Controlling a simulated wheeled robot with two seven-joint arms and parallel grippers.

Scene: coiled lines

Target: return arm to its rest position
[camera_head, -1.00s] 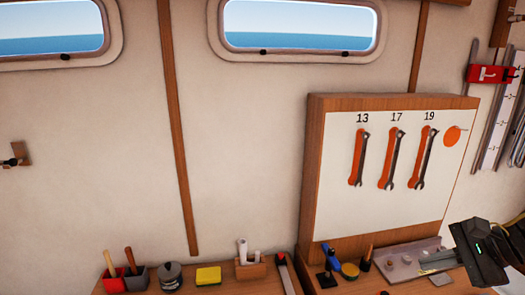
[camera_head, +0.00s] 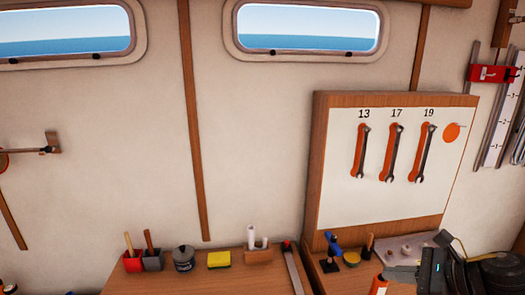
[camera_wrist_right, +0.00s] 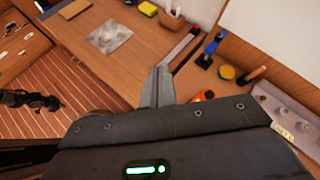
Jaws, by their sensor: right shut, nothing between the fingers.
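My right gripper (camera_head: 443,239) is at the lower right of the head view, in front of the grey tray on the bench. In the right wrist view its fingers (camera_wrist_right: 157,86) are together with nothing between them, above the wooden bench. Much of the right arm is cut off by the head view's lower edge.
A tool board (camera_head: 385,205) with three wrenches stands behind the bench. Nearby are a blue-topped tool (camera_head: 333,248), an orange item (camera_head: 378,285), a yellow sponge (camera_head: 219,260) and a grey tray (camera_head: 402,252). A flat grey sheet (camera_wrist_right: 112,36) lies on bare bench.

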